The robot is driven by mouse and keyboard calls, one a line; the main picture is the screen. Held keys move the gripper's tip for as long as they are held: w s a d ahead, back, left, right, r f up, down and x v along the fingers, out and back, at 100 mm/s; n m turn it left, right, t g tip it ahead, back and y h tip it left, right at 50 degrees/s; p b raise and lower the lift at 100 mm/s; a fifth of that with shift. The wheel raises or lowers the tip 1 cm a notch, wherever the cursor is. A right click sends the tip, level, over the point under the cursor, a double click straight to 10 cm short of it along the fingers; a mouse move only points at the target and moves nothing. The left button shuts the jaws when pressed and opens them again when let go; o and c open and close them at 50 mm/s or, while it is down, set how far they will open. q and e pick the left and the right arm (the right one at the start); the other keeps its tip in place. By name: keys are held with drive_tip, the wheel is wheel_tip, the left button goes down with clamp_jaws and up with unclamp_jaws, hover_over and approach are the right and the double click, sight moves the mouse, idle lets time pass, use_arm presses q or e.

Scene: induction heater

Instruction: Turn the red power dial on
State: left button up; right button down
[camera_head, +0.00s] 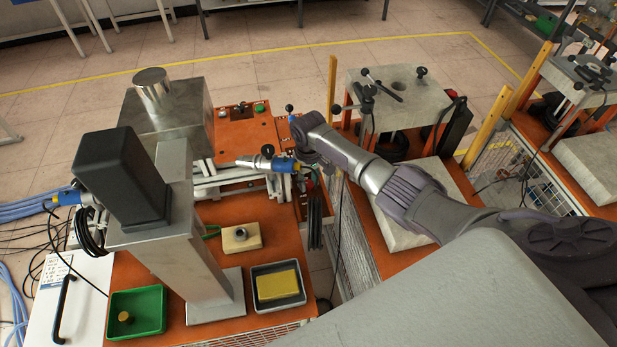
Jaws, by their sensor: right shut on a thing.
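My right arm reaches in from the right across the picture. Its wrist bends down at the right end of the orange machine (285,200). My right gripper (309,178) is small and mostly hidden below the wrist, beside a blue connector (284,165). It is shut at the machine's right side, where the red power dial would be. The dial itself is hidden by the gripper and wrist, so its turn position cannot be read. My left gripper is not in view.
A metal column with a black box (120,175) stands on the left. A green tray (137,312), a grey tray with a yellow block (278,287) and a beige block (241,236) sit on the orange top. Black cables (315,222) hang below my gripper. Another workstation (400,98) stands behind my arm.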

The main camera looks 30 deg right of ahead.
sight(309, 183)
drive_tip(key=shift+w+r+m, duration=0.1)
drive_tip(key=shift+m, duration=1.7)
drive_tip(key=c, duration=0.8)
unclamp_jaws()
wheel_tip(309, 183, up, 12)
